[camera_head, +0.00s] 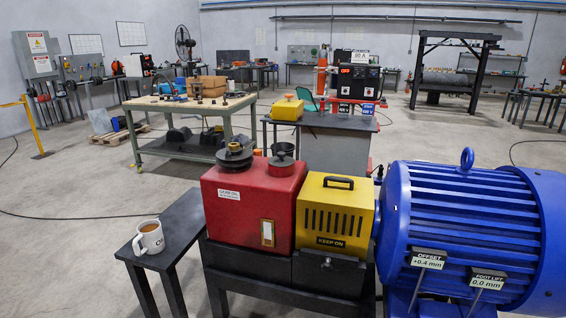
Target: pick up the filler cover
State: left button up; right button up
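A red gearbox-like housing (254,205) stands in the middle foreground. On its top left sits a dark round stacked piece with a brownish knob (235,153). On its top right is a short red neck (281,168) with a dark cup-shaped piece (283,151) on it. I cannot tell for sure which of these is the filler cover. Neither of my grippers is in view.
A yellow guard (335,216) marked KEEP ON, with a black handle, adjoins the housing's right side. A large blue motor (455,235) is further right. A mug (149,237) stands on a small dark side table (190,212). A workbench (160,103) is behind.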

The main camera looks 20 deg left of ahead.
aim_at(281, 160)
jog(key=i+j+z, duration=0.1)
jog(key=i+j, duration=0.15)
jog(key=i+j+z, duration=0.1)
jog(key=i+j, duration=0.15)
jog(key=j, duration=0.25)
jog(key=i+j+z, duration=0.1)
jog(key=j, duration=0.3)
jog(key=i, duration=0.1)
